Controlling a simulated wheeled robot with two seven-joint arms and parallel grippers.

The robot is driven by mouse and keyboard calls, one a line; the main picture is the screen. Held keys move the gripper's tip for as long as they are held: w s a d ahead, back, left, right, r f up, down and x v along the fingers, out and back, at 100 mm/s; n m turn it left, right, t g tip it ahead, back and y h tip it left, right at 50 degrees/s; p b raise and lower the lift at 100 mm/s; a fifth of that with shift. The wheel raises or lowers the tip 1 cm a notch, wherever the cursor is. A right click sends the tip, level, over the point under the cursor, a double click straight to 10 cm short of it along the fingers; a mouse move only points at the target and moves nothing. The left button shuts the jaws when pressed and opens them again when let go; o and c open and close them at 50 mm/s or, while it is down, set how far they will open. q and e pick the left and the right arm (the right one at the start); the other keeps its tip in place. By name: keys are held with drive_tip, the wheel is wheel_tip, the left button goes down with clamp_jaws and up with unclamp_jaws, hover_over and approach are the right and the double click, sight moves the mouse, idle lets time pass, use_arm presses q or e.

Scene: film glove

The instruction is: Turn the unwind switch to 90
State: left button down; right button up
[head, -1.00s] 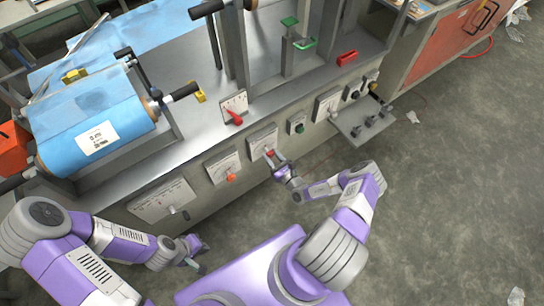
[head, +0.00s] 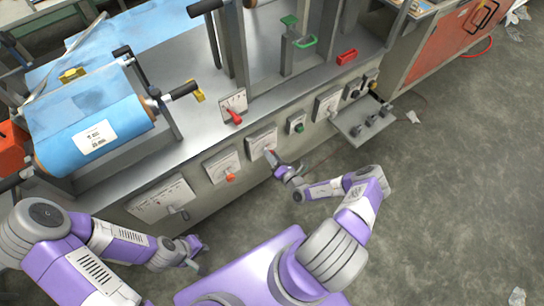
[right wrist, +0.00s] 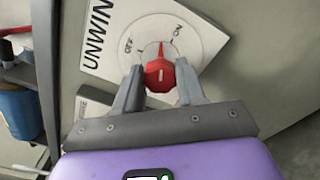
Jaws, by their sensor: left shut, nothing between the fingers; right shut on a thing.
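The unwind switch is a red knob (right wrist: 160,74) on a round white dial, on a plate lettered "UNWIN…" (right wrist: 98,40). The dial carries small marks, one looking like "OFF" at left and one like "ON" at upper right. The knob's red pointer points roughly up in the right wrist view. My right gripper (right wrist: 160,86) is shut on the knob, one finger on each side. In the head view my right gripper (head: 271,157) is at the unwind plate (head: 262,139), and hides most of the knob. My left gripper (head: 193,265) is shut and empty, low at left of centre, away from the machine.
Along the machine's front are another plate with a red-orange knob (head: 230,177), a lever plate (head: 178,210), a green button (head: 299,128) and a small shelf with knobs (head: 365,122). A blue film roll (head: 90,125) lies at left. The floor at right is mostly clear.

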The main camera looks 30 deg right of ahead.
drive_tip(key=m+b, duration=0.1)
drive_tip(key=m, duration=0.4)
idle(0.8)
drive_tip(key=o, duration=1.1)
drive_tip(key=shift+c, duration=0.2)
drive_tip(key=s+p, duration=0.2)
drive_tip(key=s, duration=0.5)
drive_tip(key=shift+s+d, duration=0.3)
drive_tip(key=shift+s, duration=0.05)
